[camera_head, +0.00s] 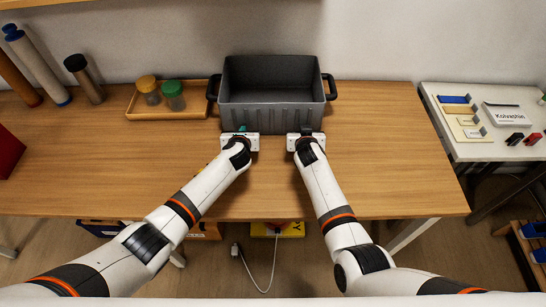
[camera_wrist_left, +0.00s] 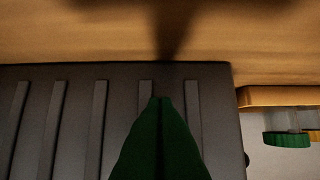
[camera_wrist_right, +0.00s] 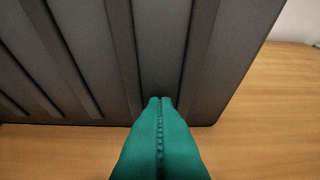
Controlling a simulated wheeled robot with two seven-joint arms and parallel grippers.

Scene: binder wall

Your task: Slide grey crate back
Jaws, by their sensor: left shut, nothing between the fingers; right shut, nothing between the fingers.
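The grey crate (camera_head: 270,115) stands upright on the wooden table near the wall, with a dark handle on each short side. Its ribbed front wall fills much of the left wrist view (camera_wrist_left: 75,125) and the right wrist view (camera_wrist_right: 160,50). My left gripper (camera_head: 242,130) is shut and empty at the left part of the front wall. Its green fingertips (camera_wrist_left: 163,100) point at the ribs. My right gripper (camera_head: 305,129) is shut and empty at the right part of that wall, with its fingertips (camera_wrist_right: 160,100) at or very near it. I cannot tell contact for certain.
A wooden tray (camera_head: 185,113) with a yellow-topped jar (camera_head: 148,88) and a green-topped jar (camera_head: 173,94) is close to the crate's left handle. Several tubes stand further left. The wall (camera_head: 390,40) is behind the crate. The table (camera_head: 390,140) is clear to the right.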

